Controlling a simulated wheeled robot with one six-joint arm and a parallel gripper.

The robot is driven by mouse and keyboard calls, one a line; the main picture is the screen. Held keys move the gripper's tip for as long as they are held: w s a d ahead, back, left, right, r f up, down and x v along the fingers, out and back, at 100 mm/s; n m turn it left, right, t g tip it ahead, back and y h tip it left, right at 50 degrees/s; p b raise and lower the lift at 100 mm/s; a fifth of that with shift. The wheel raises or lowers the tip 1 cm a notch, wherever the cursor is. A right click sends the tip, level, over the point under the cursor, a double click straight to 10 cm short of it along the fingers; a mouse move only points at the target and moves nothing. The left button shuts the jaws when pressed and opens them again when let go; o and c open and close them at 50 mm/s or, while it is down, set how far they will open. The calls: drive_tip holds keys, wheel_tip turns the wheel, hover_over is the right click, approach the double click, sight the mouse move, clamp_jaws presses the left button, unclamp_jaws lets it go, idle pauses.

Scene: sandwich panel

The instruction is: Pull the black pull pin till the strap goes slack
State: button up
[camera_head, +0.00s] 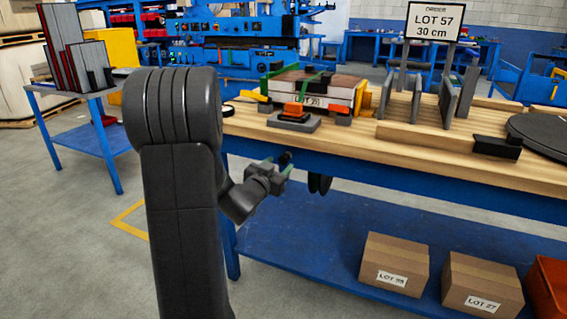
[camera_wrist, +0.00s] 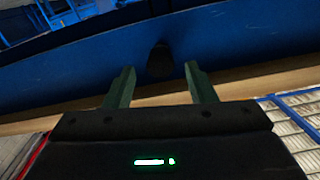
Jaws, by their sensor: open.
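My gripper (camera_head: 281,165) is in front of the workbench's blue front rail. Its two green fingers (camera_wrist: 160,70) are open in the wrist view, with nothing between them that I can see touched. A dark round knob, which looks like the black pull pin (camera_wrist: 160,61), is on the blue rail, centred between and just beyond the fingertips. In the head view the pin (camera_head: 285,157) is a small dark spot beside the fingertips. A green strap (camera_head: 310,79) runs over the panel stack labelled LOT 35 on the bench. I cannot tell its tension.
Black rounded parts (camera_head: 320,183) hang below the rail, just right of my gripper. The wooden bench top (camera_head: 360,145) carries an orange-topped block (camera_head: 295,112) and upright grey plates (camera_head: 400,98). Cardboard boxes (camera_head: 394,260) stand on the blue lower shelf.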

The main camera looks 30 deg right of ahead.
sight(283, 161)
drive_tip(key=shift+b+x, duration=0.3)
drive_tip(key=shift+x, duration=2.05)
